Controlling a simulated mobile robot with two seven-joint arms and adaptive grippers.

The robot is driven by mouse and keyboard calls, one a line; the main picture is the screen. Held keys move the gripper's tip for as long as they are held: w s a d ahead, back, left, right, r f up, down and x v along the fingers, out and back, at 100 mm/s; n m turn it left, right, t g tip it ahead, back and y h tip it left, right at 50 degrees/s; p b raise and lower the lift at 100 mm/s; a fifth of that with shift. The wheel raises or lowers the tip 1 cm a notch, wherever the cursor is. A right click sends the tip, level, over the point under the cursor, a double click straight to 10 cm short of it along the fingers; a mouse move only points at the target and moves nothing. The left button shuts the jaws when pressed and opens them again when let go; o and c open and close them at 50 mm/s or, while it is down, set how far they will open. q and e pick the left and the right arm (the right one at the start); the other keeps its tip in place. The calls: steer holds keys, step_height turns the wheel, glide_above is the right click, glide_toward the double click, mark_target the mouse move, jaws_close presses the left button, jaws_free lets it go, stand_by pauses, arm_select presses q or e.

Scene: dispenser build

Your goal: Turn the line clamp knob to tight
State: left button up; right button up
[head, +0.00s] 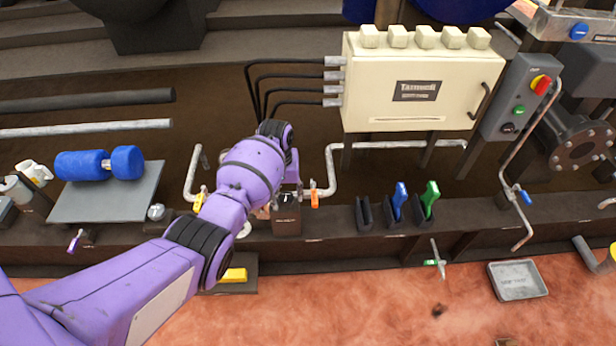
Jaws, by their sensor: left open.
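My left arm reaches in from the lower left, and its wrist is over the pipe run at the middle of the bench. My left gripper (287,190) is small and partly hidden by my wrist; it is open, just above a dark box (287,218) on the bench ledge. I cannot make out a line clamp knob for certain; it may be hidden behind my wrist and gripper. An orange-handled fitting (315,196) on the pipe is just right of the gripper. A yellow-handled fitting (199,200) is left of my wrist. My right gripper is not in view.
A cream control box (420,80) stands behind, right of the gripper. Blue-handled (400,197) and green-handled (430,195) items sit in dark holders to the right. A grey plate (108,200) with a blue dumbbell-shaped object (85,164) is left. A metal tray (517,281) lies front right.

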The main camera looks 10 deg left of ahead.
arm_select(q)
steer(key=shift+f, duration=0.25)
steer(key=shift+c, duration=0.5)
steer(key=c, duration=1)
steer(key=shift+o, duration=0.2)
